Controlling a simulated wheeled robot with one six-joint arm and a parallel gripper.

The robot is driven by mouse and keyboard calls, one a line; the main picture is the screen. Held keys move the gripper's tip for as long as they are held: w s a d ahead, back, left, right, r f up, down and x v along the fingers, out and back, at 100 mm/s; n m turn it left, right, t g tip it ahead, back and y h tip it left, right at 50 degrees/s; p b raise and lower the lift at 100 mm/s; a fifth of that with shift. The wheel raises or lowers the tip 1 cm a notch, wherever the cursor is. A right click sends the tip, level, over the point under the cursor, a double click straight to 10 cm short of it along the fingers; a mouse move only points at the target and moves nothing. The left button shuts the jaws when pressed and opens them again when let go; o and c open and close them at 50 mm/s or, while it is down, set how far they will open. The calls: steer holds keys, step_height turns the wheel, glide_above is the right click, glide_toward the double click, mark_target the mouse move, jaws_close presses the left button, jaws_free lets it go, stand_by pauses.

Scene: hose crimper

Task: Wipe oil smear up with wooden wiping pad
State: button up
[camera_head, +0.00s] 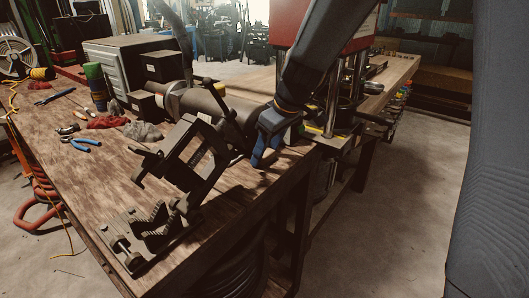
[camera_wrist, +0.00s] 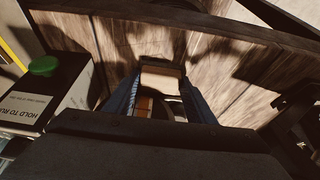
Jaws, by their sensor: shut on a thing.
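My gripper (camera_head: 266,154) reaches down at the right edge of the wooden workbench (camera_head: 90,190), beside the large cylinder of the crimper. In the wrist view its two blue fingers (camera_wrist: 160,92) are shut on the wooden wiping pad (camera_wrist: 162,79), a pale block between the fingertips. The pad is close to the bench planks; I cannot tell whether it touches them. Dark patches (camera_wrist: 140,42) lie on the planks ahead of the pad. I cannot tell which is the oil smear and which is shadow.
A dark tilted clamp frame (camera_head: 190,155) stands left of my gripper. A red press (camera_head: 300,25) is behind. A box with a green button (camera_wrist: 43,66) is at left in the wrist view. Pliers (camera_head: 80,144) and red rags (camera_head: 106,122) lie on the bench's left part.

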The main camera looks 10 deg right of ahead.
mark_target(276, 155)
steer(key=shift+w+d+b, duration=0.6)
steer(key=shift+w+d, duration=1.05)
steer(key=shift+a, duration=0.1)
steer(key=shift+s+a+p, duration=0.35)
steer(key=shift+s+a, duration=1.55)
steer(key=shift+s, duration=0.05)
steer(key=shift+r+p, duration=2.75)
steer(key=shift+r, duration=1.35)
steer(key=shift+c, duration=0.5)
steer(key=shift+p, duration=0.35)
steer(key=r+p, duration=0.1)
steer(key=p, duration=0.4)
steer(key=s+d+r+p, duration=0.1)
steer(key=p, duration=0.3)
steer(key=shift+s+p, duration=0.1)
steer(key=shift+p, duration=0.3)
